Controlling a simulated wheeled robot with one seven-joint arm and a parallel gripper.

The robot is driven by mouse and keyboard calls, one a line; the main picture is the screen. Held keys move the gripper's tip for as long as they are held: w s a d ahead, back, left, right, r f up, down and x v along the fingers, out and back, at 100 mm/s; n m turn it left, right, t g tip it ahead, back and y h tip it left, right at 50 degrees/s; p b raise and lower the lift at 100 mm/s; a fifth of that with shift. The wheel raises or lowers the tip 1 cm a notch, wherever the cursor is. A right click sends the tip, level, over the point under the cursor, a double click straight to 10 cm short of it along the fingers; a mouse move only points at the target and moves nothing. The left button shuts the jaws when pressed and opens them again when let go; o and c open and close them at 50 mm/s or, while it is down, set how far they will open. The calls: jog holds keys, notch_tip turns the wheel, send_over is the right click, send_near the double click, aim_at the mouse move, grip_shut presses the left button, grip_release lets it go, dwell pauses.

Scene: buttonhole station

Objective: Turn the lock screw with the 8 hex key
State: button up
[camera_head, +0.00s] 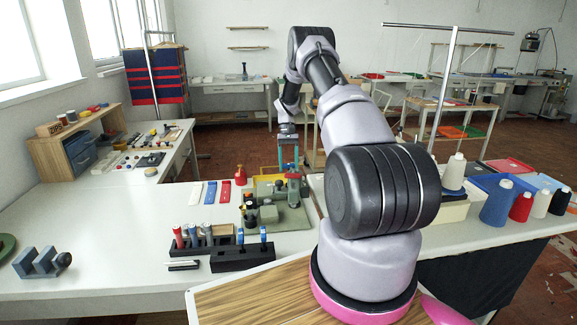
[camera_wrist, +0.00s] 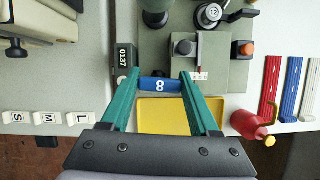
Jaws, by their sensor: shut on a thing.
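My gripper (camera_wrist: 160,80) is shut on the blue handle of the hex key (camera_wrist: 160,86), marked 8. The key's shaft and tip are not clearly visible. In the head view my gripper (camera_head: 288,148) is above the back of the machine (camera_head: 291,215), and the key in it is too small to make out.
A yellow tray (camera_wrist: 165,118) lies below the fingers, with a red oil can (camera_wrist: 250,122) to its right. A dial marked 12 (camera_wrist: 212,14) and an orange button (camera_wrist: 247,48) are on the machine. A black tool block (camera_head: 243,257) stands in front of it.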

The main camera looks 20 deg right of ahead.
jog(key=shift+n, duration=0.5)
jog(key=shift+n+h, duration=0.3)
jog(key=shift+n, duration=0.1)
jog(key=o, duration=1.5)
jog(key=shift+c, duration=0.2)
